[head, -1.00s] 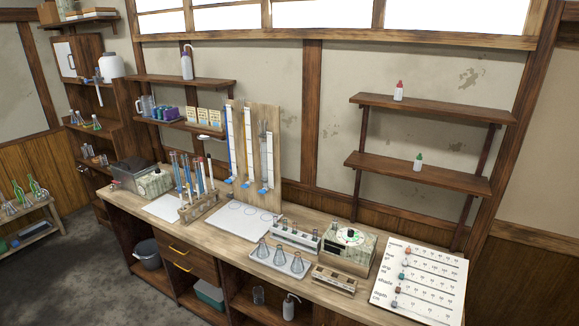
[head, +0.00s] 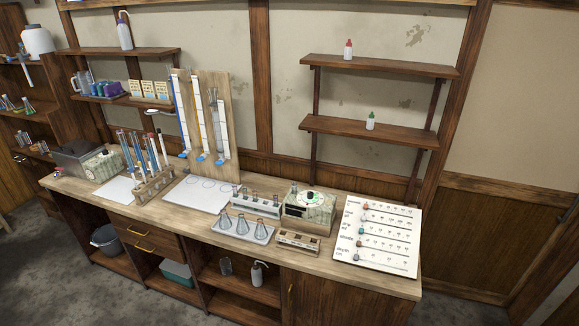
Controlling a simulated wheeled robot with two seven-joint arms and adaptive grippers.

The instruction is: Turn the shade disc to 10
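A patterned box (head: 308,218) stands on the bench right of centre. A round pale disc (head: 310,197) with a dark and green middle sits on its top. This looks like the shade disc, but its numbers are too small to read. To its right lies a white board (head: 385,236) with rows of marks and coloured knobs at their left ends. One row appears to be labelled shade. Neither of my grippers is in view.
A tray of flasks (head: 243,229), a tube rack (head: 254,205) and a small wooden block (head: 298,241) stand close left and front of the box. Shelves (head: 368,131) hang above. Open floor lies before the bench (head: 365,280).

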